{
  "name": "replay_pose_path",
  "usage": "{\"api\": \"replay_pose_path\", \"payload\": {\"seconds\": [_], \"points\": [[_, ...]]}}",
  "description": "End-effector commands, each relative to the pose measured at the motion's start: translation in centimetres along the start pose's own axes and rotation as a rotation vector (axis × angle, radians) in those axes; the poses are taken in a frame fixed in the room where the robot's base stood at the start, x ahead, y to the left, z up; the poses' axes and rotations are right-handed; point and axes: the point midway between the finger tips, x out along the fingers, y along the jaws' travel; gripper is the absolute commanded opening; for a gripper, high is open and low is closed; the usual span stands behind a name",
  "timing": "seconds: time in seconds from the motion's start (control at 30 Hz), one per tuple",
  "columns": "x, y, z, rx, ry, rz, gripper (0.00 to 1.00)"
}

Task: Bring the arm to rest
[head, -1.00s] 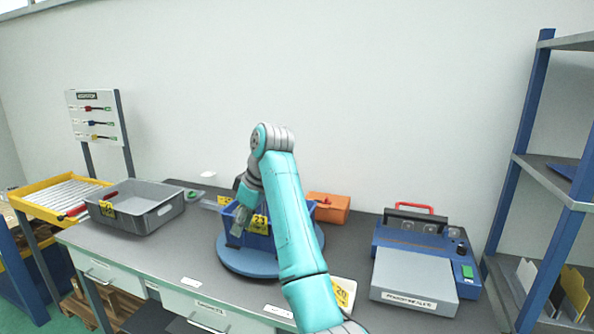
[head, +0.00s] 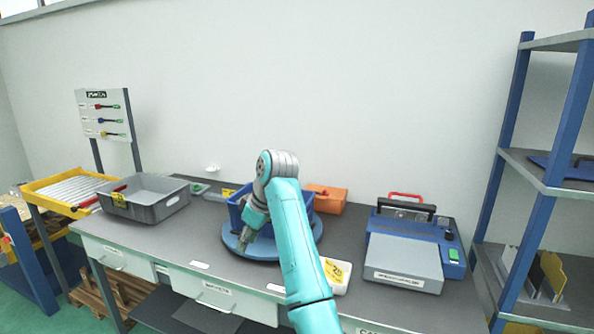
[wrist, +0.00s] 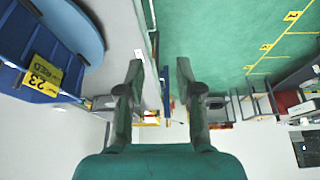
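My arm (head: 291,235), turquoise with grey joints, rises from the bottom of the head view and bends down over the bench. My gripper (wrist: 159,72) shows two fingers apart with nothing between them in the wrist view. In the head view my gripper (head: 243,246) hangs in front of the blue bin (head: 291,219), over the near left edge of the blue round turntable (head: 270,250). I cannot tell whether it touches the turntable. The bin's yellow 23 label (wrist: 43,75) shows at the left of the wrist view, beside the fingers.
A grey tray (head: 160,209) stands left on the bench (head: 205,240). A blue and grey machine (head: 405,262) and a white block with a yellow label (head: 335,283) are to the right. A shelf rack (head: 540,190) stands far right.

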Motion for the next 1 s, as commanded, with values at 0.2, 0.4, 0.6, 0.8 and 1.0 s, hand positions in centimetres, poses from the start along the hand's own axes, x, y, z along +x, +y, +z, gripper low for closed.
{"api": "replay_pose_path", "payload": {"seconds": [0.2,0.4,0.6,0.8,1.0], "points": [[4.3,0.5,2.8,0.051,0.021,0.032,0.35],[10.1,0.9,7.4,0.126,0.057,0.082,0.35],[16.6,0.3,13.6,0.219,0.104,0.153,0.35],[21.6,-1.2,20.2,0.306,0.152,0.226,0.35],[25.3,-3.6,26.9,0.386,0.2,0.3,0.35]]}}
